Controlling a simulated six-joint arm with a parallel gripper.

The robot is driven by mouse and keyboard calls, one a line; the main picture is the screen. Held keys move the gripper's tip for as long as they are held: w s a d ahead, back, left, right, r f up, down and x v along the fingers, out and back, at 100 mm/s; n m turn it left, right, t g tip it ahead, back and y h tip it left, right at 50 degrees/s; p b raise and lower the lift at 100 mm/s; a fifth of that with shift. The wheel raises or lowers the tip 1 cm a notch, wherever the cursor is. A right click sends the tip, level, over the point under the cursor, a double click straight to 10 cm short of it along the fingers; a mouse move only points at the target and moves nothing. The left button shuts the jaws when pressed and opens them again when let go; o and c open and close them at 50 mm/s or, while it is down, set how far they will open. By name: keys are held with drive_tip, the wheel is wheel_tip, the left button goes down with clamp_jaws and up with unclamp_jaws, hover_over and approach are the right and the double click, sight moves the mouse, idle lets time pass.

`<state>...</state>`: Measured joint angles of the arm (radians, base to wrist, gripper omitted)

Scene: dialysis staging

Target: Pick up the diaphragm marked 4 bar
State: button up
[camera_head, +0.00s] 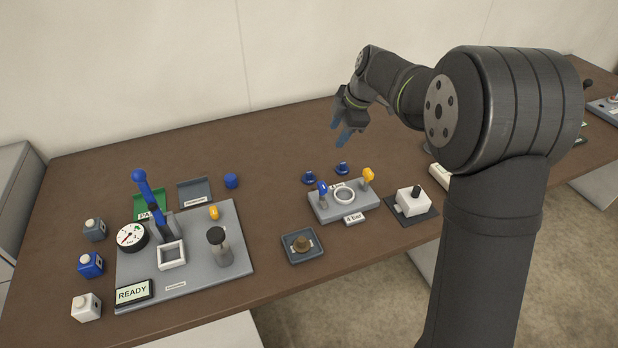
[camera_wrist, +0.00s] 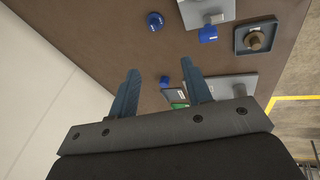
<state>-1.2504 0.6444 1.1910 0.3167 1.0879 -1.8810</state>
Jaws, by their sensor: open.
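A grey block (camera_head: 330,212) in the head view carries a white ring (camera_head: 344,195), a blue lever and a yellow lever. A small plate reading "4 Bar" (camera_head: 354,219) is at its front edge. Two round blue pieces stand behind the block, one on the left (camera_head: 309,178) and one on the right (camera_head: 342,168). I read no marking on either, so I cannot tell which is the 4 bar diaphragm. One round blue piece (camera_wrist: 155,21) shows in the wrist view. My gripper (camera_head: 345,136) is open and empty, above the table behind these pieces; its fingers also show in the wrist view (camera_wrist: 162,92).
A grey tray (camera_head: 287,256) holding a brown knob-like piece stands front centre. A white box (camera_head: 412,203) with a black knob is right of the block. A grey board (camera_head: 205,281) with a gauge, blue lever and READY display fills the left. A blue cylinder (camera_head: 231,180) stands behind it.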

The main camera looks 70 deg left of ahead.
drive_tip(key=s+a+f+m+h, duration=0.1)
drive_tip(key=s+a+m+h, duration=0.1)
drive_tip(key=a+m, duration=0.45)
drive_tip(key=m+t+h, duration=0.2)
drive_tip(key=m, duration=1.1)
hover_over(309, 172)
drive_tip(key=f, duration=1.3)
drive_tip(key=shift+w+d+f, duration=0.2)
drive_tip(key=shift+f, duration=0.2)
drive_tip(key=shift+s+a+f, duration=0.1)
drive_tip(key=shift+f, duration=1.25)
drive_tip(key=shift+s+a+f, duration=0.1)
drive_tip(key=shift+f, duration=1.2)
clamp_jaws()
drive_tip(key=shift+r, duration=0.1)
